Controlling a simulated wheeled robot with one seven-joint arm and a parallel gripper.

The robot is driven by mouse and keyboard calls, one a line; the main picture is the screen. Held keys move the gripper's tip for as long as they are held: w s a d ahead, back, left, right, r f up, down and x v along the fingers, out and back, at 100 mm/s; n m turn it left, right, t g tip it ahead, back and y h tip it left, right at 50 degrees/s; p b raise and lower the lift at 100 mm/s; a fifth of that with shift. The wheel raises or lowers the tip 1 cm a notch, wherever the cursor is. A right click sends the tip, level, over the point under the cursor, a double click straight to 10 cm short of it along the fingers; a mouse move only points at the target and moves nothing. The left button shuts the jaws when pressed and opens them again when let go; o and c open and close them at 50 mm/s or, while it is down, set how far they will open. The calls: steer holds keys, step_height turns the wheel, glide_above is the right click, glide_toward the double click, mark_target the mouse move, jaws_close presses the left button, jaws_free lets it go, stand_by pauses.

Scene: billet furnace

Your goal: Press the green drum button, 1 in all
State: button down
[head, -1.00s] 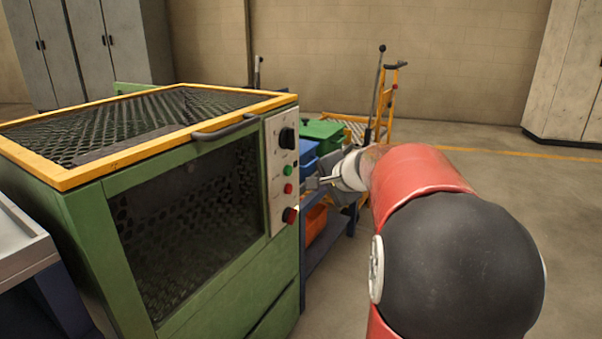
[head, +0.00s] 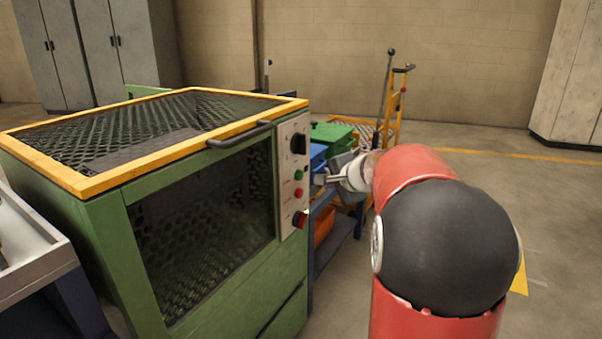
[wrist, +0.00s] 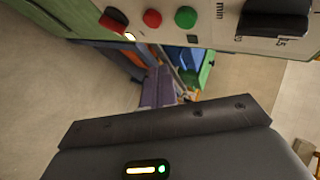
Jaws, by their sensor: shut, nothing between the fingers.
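The green drum button (head: 298,175) is on the pale control panel (head: 285,205) at the right edge of the green mesh-windowed machine (head: 115,225). It sits just above a red button (head: 298,193). In the wrist view the green button (wrist: 185,17) is at the top, between the red button (wrist: 152,18) and a large black knob (wrist: 275,18). My gripper (head: 318,179) is shut and empty, pointing toward the panel close to the green button's right side. Whether it touches cannot be told. The fingertips cannot be made out in the wrist view.
A black knob (head: 299,143) is above the buttons and a red-and-black knob (head: 300,219) is below. A cart (head: 335,250) with blue and green boxes stands behind my gripper. A pale tray (head: 30,250) is at the left. The floor at right is clear.

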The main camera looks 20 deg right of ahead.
mark_target(299, 175)
steer(key=shift+w+a+p, duration=0.3)
steer(key=shift+w+a, duration=0.5)
steer(key=shift+w, duration=0.2)
steer(key=shift+w+a+p, duration=0.25)
steer(key=shift+w+a, duration=0.55)
steer(key=shift+w, duration=0.2)
stand_by(0.6)
steer(key=shift+w+a, duration=0.25)
steer(key=shift+w, duration=0.1)
